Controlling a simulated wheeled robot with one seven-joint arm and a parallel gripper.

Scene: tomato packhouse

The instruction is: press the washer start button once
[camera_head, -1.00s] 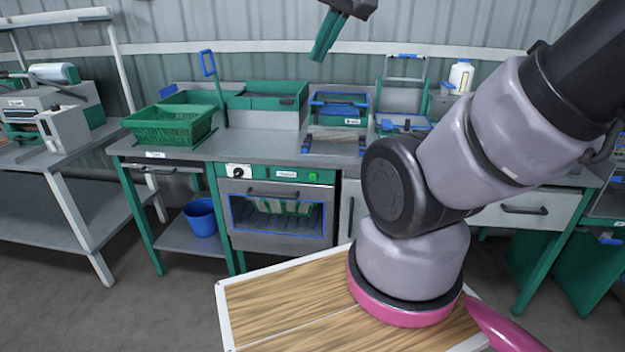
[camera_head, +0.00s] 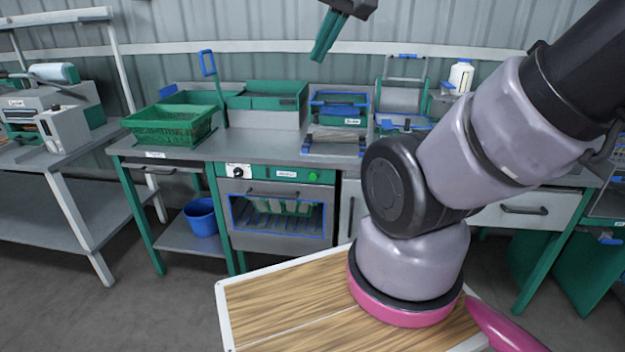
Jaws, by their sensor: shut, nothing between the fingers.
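The washer (camera_head: 278,216) is a grey front-loading unit with a blue-framed window, set under the counter left of centre. Its green control strip carries a round green button (camera_head: 312,177) at the right end and a dark knob (camera_head: 238,172) on a white plate at the left end. A small white label sits between them. My gripper (camera_head: 322,48) has green fingers, shut and empty, pointing down at the top of the view. It hangs well above the counter, in front of the wall, apart from the washer and the button.
A green basket (camera_head: 172,128) and a green-edged sink (camera_head: 268,97) stand on the counter, with a blue-handled rack (camera_head: 340,112) to the right. A blue bucket (camera_head: 202,217) sits on the low shelf. A white bottle (camera_head: 460,76) stands at the back right.

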